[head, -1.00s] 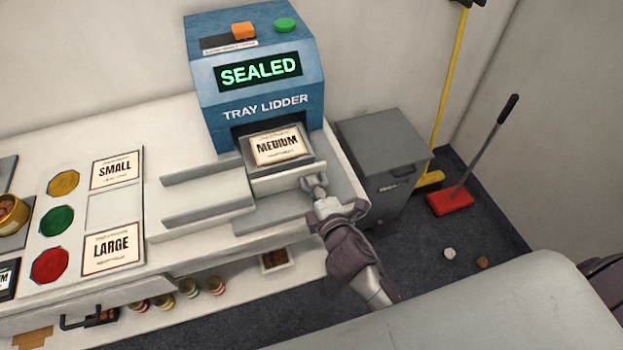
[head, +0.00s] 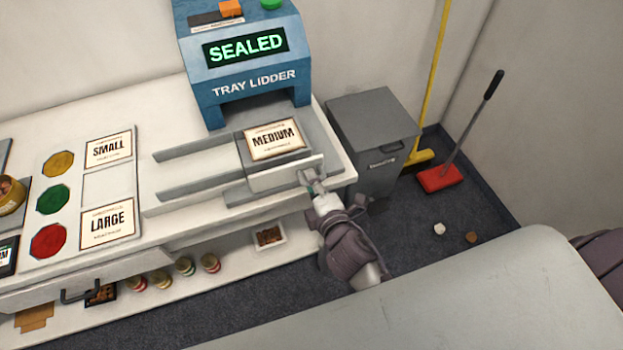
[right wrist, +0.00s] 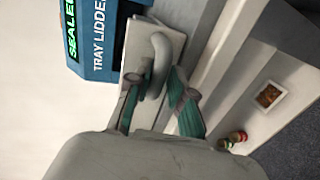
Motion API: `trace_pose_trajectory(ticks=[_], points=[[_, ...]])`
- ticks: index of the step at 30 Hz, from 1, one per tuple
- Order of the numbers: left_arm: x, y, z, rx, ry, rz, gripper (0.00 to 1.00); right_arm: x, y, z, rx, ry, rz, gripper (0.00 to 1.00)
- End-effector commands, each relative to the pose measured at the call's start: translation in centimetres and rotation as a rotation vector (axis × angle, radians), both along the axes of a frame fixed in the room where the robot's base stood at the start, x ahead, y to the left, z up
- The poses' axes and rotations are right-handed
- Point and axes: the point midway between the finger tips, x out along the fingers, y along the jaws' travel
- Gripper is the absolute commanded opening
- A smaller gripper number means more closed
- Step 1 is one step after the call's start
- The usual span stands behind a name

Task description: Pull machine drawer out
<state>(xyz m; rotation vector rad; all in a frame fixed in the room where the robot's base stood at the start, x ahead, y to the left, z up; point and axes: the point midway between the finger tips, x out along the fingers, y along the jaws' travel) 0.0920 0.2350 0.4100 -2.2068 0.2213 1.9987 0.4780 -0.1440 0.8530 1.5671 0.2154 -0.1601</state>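The blue tray lidder machine (head: 243,85) stands at the back of the counter, its display reading "SEALED". Its grey drawer (head: 288,177) is out toward the front, carrying a tray with a "MEDIUM" lid (head: 274,141). My right gripper (head: 310,178) is at the drawer's front face. In the right wrist view, the curved grey drawer handle (right wrist: 158,62) sits between the green-padded fingers of my right gripper (right wrist: 160,95). Gaps show beside the handle, and whether the fingers press on it is hard to tell. My left gripper is in neither view.
Grey rails (head: 195,187) lie left of the drawer. SMALL (head: 108,150) and LARGE (head: 107,219) cards lie farther left on the counter. A grey bin (head: 375,135) stands right of the counter, with a red dustpan (head: 440,178) beyond. Several jars sit on the lower shelf.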

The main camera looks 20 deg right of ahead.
Motion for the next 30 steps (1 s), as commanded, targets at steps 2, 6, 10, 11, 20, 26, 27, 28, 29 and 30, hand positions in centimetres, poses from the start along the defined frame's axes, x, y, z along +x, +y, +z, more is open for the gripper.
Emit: trace_pose_trajectory(ticks=[2,6,10,11,20,26,27,28,29,30], points=[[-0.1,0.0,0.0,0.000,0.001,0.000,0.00,-0.1,0.0,-0.1,-0.001,0.003,0.000,0.26],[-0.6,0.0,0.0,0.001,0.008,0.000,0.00,0.0,0.0,0.0,-0.001,0.000,0.000,0.26],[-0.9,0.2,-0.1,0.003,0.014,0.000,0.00,-0.3,0.0,0.1,0.000,-0.001,0.000,0.26],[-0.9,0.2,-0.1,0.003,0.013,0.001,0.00,-0.5,0.0,0.2,0.000,-0.001,0.000,0.26],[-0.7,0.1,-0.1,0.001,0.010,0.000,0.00,-6.1,-0.3,1.3,0.003,0.003,-0.002,0.26],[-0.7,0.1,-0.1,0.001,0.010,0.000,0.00,-9.7,-0.4,2.3,0.001,0.002,-0.002,0.26],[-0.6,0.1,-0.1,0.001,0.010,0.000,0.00,-10.2,-0.4,2.3,0.002,0.003,-0.004,0.26],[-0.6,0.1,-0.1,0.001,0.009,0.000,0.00,-10.5,-0.4,2.4,0.001,0.002,-0.003,0.26],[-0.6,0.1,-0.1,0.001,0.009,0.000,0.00,-10.8,-0.4,2.5,0.001,0.002,-0.002,0.26],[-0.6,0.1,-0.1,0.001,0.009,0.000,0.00,-11.1,-0.5,2.6,0.001,0.001,-0.002,0.26]])
